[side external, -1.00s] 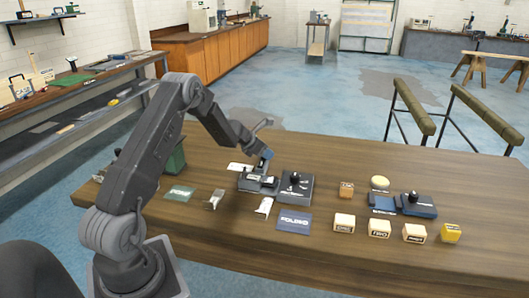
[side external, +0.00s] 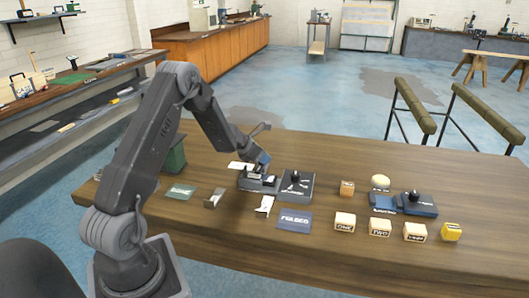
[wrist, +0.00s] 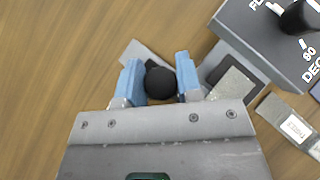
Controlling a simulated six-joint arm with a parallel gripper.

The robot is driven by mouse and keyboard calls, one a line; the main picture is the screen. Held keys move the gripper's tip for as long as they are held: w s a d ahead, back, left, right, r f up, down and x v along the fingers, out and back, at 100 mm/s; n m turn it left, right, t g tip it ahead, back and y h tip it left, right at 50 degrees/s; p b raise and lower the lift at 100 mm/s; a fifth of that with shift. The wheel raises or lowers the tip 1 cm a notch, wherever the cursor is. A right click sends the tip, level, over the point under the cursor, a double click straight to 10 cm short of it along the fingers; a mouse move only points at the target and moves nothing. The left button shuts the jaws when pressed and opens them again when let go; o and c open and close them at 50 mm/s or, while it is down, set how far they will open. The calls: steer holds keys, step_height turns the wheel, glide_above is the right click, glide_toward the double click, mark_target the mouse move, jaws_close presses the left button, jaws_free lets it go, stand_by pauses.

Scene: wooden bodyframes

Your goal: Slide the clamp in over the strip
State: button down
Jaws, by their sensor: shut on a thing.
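My gripper (wrist: 159,82) points down with its two blue fingers shut on a round black knob (wrist: 160,83), which appears to belong to the clamp. The clamp's body below the knob is mostly hidden by the fingers. A grey metal fixture (wrist: 142,52) shows beyond the fingers in the wrist view. A flat grey piece, possibly the strip (wrist: 234,90), lies on a dark part just right of the right finger. In the side view my gripper (side external: 263,159) is over the small grey fixture (side external: 258,184). Whether the clamp overlaps the strip I cannot tell.
A dark box with a black knob (side external: 296,185) stands close to the right of the fixture. Several small wooden blocks (side external: 380,228), a blue card (side external: 294,221) and a green card (side external: 180,191) lie around. The table front is mostly clear.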

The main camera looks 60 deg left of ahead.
mark_target(260, 168)
steer(key=shift+s+d, duration=1.2)
steer(key=c, duration=0.8)
jaws_free()
steer(key=v, duration=1.3)
steer(key=shift+s+r, duration=0.25)
steer(key=shift+s, duration=0.05)
